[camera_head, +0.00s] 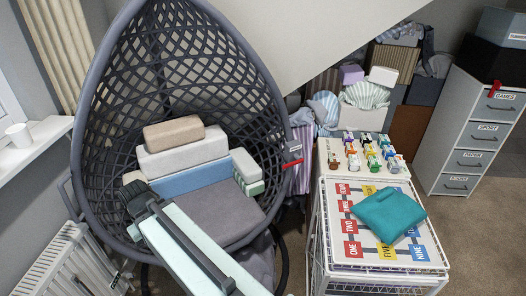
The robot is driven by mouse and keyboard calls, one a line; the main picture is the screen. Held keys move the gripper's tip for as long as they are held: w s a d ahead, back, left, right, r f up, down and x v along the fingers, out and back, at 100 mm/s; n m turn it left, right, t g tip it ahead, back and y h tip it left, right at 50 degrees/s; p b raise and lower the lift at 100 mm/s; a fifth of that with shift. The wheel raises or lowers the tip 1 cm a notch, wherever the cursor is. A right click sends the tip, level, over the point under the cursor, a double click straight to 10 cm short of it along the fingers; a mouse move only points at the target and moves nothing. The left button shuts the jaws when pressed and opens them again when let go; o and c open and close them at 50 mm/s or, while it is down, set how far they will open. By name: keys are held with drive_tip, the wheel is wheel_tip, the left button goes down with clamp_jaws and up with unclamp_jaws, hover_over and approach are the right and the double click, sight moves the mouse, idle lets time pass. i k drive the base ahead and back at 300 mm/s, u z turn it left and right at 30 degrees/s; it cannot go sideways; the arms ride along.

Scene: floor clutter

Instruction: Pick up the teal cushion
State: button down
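The teal cushion (388,214) lies flat and slightly rumpled on a white board with coloured number labels (325,214), at the right of the head view. It covers part of the board's middle and right side. My arm reaches up from the bottom edge in front of the hanging chair. The dark end of the arm, my gripper (137,197), is over the chair's left side, well to the left of the cushion and not touching it. Its fingers are too small and dark to tell whether they are open or shut.
A grey woven egg chair (100,150) holds stacked blocks and a grey seat pad (218,212). The board tops a white wire crate (318,265). Behind the cushion stand several small coloured figures (370,150). A grey drawer cabinet (476,135) stands at right; carpet beside it is clear.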

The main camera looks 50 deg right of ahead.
sight(390, 213)
drive_tip(key=z, duration=1.7)
